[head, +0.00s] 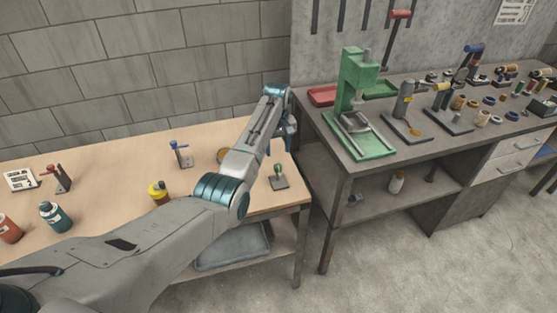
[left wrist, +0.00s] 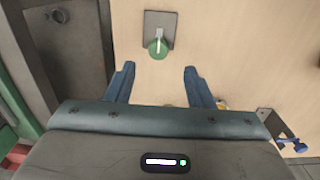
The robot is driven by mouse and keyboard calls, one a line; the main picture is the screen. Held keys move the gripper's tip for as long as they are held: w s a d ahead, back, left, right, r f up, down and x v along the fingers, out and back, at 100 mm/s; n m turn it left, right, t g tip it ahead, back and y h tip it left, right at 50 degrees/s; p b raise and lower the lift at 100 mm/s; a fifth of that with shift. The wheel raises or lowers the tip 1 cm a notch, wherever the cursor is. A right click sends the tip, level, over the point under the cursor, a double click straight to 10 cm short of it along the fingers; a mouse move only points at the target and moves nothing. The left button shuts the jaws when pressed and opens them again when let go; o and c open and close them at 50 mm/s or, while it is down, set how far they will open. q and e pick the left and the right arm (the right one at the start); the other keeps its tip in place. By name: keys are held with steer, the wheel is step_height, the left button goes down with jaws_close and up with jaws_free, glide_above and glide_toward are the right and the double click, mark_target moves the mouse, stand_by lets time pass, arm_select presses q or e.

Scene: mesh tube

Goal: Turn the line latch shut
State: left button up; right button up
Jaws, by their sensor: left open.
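A small latch with a green knob (head: 279,169) stands on a dark square plate near the right front corner of the light wooden table. In the left wrist view the green knob (left wrist: 157,48) lies ahead, between the lines of the two fingers and apart from them. A blue-handled latch (head: 180,151) and a red-handled one (head: 58,177) stand further left; no readable label shows which is the line latch. My left gripper (head: 291,138) is above the table's right end, and in the left wrist view its jaws (left wrist: 159,70) are open and empty. My right gripper is out of view.
A yellow-capped bottle (head: 158,191), a teal bottle (head: 55,216) and an orange bottle (head: 8,229) stand on the wooden table (head: 110,165). A grey bench (head: 420,155) at right carries a green press (head: 357,105) and several tools. A gap separates the tables.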

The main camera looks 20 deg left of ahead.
mark_target(278, 165)
arm_select(q)
steer(key=f, duration=0.4)
steer(key=w+f, duration=0.1)
steer(key=f, duration=0.2)
steer(key=shift+s+f, duration=0.3)
steer(key=shift+f, duration=0.2)
steer(key=shift+w+f, duration=0.1)
steer(key=shift+c, duration=0.2)
steer(key=c, duration=0.9)
